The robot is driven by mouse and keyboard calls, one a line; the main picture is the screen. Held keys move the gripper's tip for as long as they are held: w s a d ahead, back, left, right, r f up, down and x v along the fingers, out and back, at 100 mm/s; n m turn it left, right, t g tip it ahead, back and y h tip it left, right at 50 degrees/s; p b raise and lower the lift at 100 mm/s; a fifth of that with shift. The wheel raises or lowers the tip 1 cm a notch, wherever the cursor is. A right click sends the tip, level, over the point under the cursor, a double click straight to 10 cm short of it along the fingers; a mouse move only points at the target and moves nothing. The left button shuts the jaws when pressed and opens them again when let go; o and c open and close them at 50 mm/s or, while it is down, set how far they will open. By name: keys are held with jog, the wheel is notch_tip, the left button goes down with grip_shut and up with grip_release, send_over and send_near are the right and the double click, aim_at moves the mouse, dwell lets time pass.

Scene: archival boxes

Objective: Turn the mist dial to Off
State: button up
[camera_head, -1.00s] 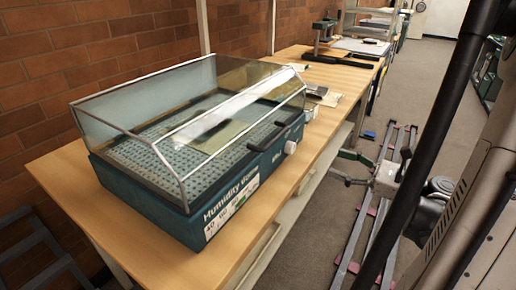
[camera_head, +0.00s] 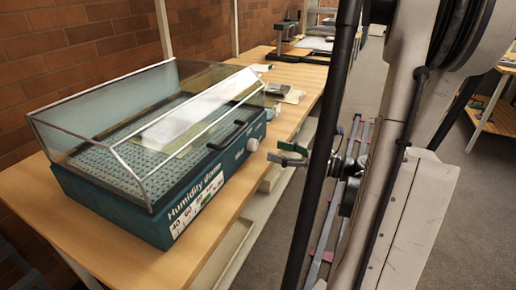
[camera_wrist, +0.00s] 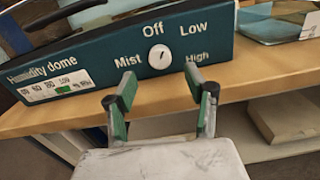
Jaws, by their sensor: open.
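The humidity dome (camera_head: 120,195), a teal base with a clear cover, stands on the wooden bench. Its white mist dial (camera_head: 252,144) is on the front face. In the wrist view the dial (camera_wrist: 159,57) sits among the words Mist, Off, Low and High, with Off above it. Its small dark mark is too fine to read surely. My gripper (camera_wrist: 168,92) is open and empty, its green-padded fingers apart below and in front of the dial, not touching it. In the head view my gripper (camera_head: 290,155) is right of the dial, beyond the bench edge.
The bench top (camera_head: 165,255) is clear along its front edge. A dark flat item (camera_head: 262,92) and papers lie behind the dome. A shelf with a pale box (camera_wrist: 285,118) is below the bench. A black handle (camera_head: 226,135) is near the dial.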

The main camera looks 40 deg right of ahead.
aim_at(256, 146)
jog(key=shift+b+x, duration=0.55)
jog(key=shift+x, duration=2.85)
jog(key=shift+c, duration=0.4)
jog(key=c, duration=1.1)
jog(key=shift+o, duration=0.2)
jog(key=shift+n, duration=0.4)
jog(key=shift+a+n+b, duration=0.1)
jog(key=shift+n+b, duration=0.5)
jog(key=shift+n, duration=2.1)
jog(key=o, duration=1.1)
